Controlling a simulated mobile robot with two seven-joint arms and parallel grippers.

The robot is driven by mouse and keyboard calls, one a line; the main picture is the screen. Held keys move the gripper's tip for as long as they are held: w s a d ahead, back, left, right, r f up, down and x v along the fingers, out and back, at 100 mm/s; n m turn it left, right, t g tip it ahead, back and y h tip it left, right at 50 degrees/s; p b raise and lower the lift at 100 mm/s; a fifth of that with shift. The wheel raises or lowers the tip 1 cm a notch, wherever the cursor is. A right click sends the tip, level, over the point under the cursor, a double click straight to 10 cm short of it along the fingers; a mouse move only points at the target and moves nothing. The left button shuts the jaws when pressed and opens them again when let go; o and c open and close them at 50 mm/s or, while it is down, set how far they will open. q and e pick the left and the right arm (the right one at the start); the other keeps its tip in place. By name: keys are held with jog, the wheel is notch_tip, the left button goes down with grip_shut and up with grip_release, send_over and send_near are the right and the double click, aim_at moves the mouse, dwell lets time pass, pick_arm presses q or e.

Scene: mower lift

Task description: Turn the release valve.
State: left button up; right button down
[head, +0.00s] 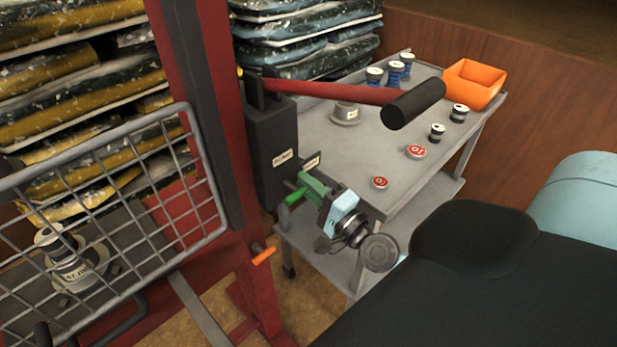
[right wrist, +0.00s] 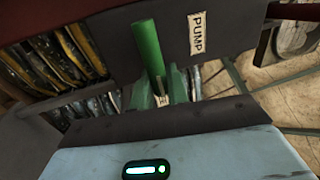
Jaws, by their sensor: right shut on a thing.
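The pump block (head: 272,150) is a dark box on the red post, with a label reading PUMP. A green handle (head: 295,197) sticks out low on the block, beside a second small label (head: 311,161) too small to read; I take it for the release valve. It shows as a green rod (right wrist: 147,45) in the right wrist view. My right gripper (head: 308,188) is at the handle, its green fingers closed around its near end; they also show in the right wrist view (right wrist: 161,92). My left gripper is not in view.
A red pump lever (head: 330,91) with a black grip reaches right above my right gripper. A grey cart (head: 340,150) with cans, red discs and an orange bin (head: 473,84) stands behind. A wire guard (head: 110,190) is at left. An orange handle (head: 263,257) sits below.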

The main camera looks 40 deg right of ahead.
jog(key=c, duration=1.4)
grip_release()
